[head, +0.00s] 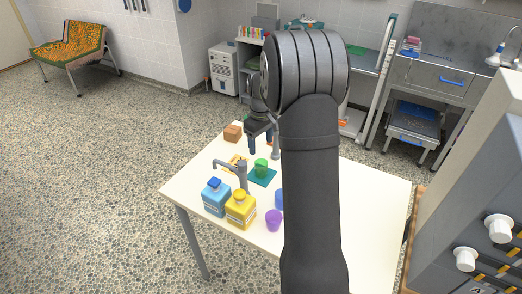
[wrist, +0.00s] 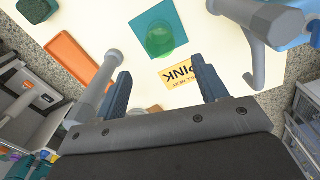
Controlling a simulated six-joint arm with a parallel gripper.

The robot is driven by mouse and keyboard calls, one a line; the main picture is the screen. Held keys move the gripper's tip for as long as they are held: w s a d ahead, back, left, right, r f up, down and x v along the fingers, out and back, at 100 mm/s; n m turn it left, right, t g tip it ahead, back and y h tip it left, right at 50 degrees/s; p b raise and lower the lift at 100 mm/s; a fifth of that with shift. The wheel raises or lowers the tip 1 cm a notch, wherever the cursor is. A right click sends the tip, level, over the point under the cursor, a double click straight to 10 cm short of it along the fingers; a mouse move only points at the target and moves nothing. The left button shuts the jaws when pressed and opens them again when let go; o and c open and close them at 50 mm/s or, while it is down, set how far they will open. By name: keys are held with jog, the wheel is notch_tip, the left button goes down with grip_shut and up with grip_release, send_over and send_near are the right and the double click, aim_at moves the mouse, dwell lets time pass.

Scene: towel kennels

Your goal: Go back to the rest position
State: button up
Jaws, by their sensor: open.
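My gripper (head: 262,138) is above the far side of the white table (head: 190,178), with my arm reaching across the middle of the head view. In the wrist view its two blue-grey fingers (wrist: 163,88) are apart with nothing between them. A green cup (head: 261,166) stands on a teal mat (head: 262,180). The wrist view also shows the cup (wrist: 159,40) and mat (wrist: 150,20) beyond the fingers. A yellow card (wrist: 181,75) reading "PINK" lies flat near the fingertips. My arm hides part of the table.
Blue (head: 214,199) and yellow (head: 240,211) bottles, a purple cup (head: 273,221) and a partly hidden blue cup (head: 279,199) stand nearer on the table. A grey bent post (head: 243,176) rises beside them. A brown box (head: 233,132) sits at the far left edge. An orange tray (wrist: 62,52) shows at left.

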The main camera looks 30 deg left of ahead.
aim_at(261, 159)
jog(key=shift+r, duration=0.15)
notch_tip(261, 159, down, 13)
jog(key=shift+r, duration=2.2)
jog(key=shift+f, duration=0.1)
